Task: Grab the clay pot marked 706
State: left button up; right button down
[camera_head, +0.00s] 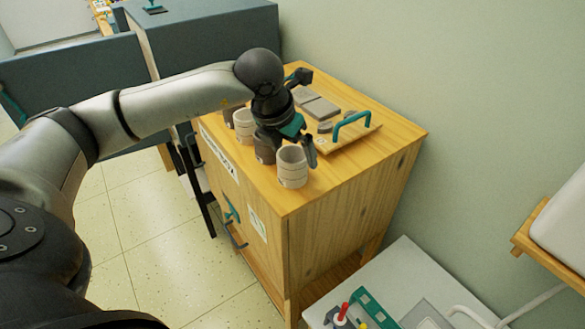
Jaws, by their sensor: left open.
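Several clay pots stand along the front edge of the wooden cabinet top. A pale pot (292,167) is nearest the front corner, upright and open at the top. A darker pot (265,150) stands just behind it, partly hidden by my gripper. Another pale pot (243,122) is farther back, beside a darker one (229,115). No number 706 can be read on any pot. My left gripper (300,150) is open, pointing down over the pale front pot and the darker pot; whether it touches either is unclear. My right gripper is not in view.
A wooden board with a teal handle (352,121) lies on the cabinet top (385,125), behind the pots. Grey blocks (320,108) lie near it. A white table (400,265) with markers is at lower right. A wall borders the cabinet's right side.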

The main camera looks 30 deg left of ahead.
pick_arm(q)
jog(key=x, duration=0.5)
jog(key=shift+s+a+f, duration=0.15)
jog(key=shift+s+f, duration=0.05)
jog(key=shift+c, duration=0.2)
jog(key=shift+r, duration=0.1)
jog(key=c, duration=1.4)
